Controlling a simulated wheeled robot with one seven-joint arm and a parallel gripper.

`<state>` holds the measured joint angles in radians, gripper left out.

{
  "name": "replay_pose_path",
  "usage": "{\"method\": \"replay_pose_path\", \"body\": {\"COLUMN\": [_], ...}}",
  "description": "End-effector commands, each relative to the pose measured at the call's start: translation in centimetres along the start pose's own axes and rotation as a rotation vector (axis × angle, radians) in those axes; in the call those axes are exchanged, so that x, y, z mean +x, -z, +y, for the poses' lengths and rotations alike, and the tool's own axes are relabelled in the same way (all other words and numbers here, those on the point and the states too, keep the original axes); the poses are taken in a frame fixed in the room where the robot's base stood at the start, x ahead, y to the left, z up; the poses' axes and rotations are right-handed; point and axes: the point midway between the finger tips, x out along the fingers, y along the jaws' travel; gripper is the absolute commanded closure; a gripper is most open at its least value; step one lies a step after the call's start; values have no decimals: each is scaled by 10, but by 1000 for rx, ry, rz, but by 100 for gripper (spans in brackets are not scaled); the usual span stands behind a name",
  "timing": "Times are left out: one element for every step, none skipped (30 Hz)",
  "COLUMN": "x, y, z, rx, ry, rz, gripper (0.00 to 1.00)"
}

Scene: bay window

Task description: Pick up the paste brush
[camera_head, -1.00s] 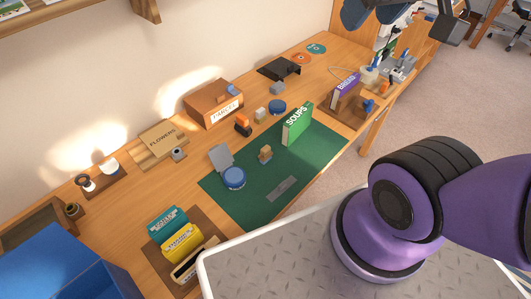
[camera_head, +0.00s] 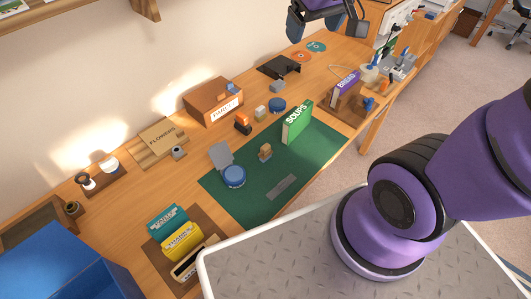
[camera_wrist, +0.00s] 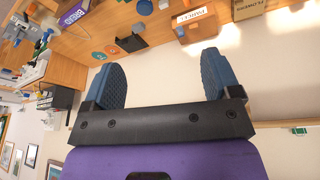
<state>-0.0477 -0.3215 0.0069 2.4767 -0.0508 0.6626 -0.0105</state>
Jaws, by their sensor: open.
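My gripper (camera_head: 326,25) is at the top edge of the head view, raised above the far part of the long wooden bench. In the wrist view its two blue pads stand wide apart with nothing between them (camera_wrist: 162,78). I cannot pick out the paste brush with certainty. A pale pot (camera_head: 369,74) stands near the far right end of the bench, and a grey holder (camera_head: 400,68) with upright tools is beside it. These details are too small to tell which, if any, is the brush.
A green mat (camera_head: 250,200) bears a green SOUPS book (camera_head: 297,122) and a blue round tin (camera_head: 233,177). A purple BREAD book (camera_head: 347,83) stands beyond it. A brown box (camera_head: 212,104) is at the back. A blue bin (camera_head: 65,270) is at near left.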

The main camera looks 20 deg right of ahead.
Motion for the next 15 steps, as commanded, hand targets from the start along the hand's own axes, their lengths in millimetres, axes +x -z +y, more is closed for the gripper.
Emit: {"method": "replay_pose_path", "body": {"x": [15,23,33,41,49,60,68,77,88,96,105,117,126,135,147], "y": [6,9,14,17,20,23,26,28,30,32,33,35,36,37,37], "z": [-2,-2,-4,-4,-6,-7,-8,-10,-11,-13,-14,-16,-17,-19,-21], "rx": [-12,-19,-28,-35,-42,-51,-57,-65,-74,-81,-88,-98,-105,-112,-121], "ry": [1,1,1,2,2,4,5,6,7,8,9,11,13,14,17], "rz": [-20,-28,-38,-46,-53,-63,-71,-78,-88,-96,-103,-113,-120,-128,-138], "gripper": [17,17,17,17,17,17,17,17,17,17,17,17,17,17,17]}}
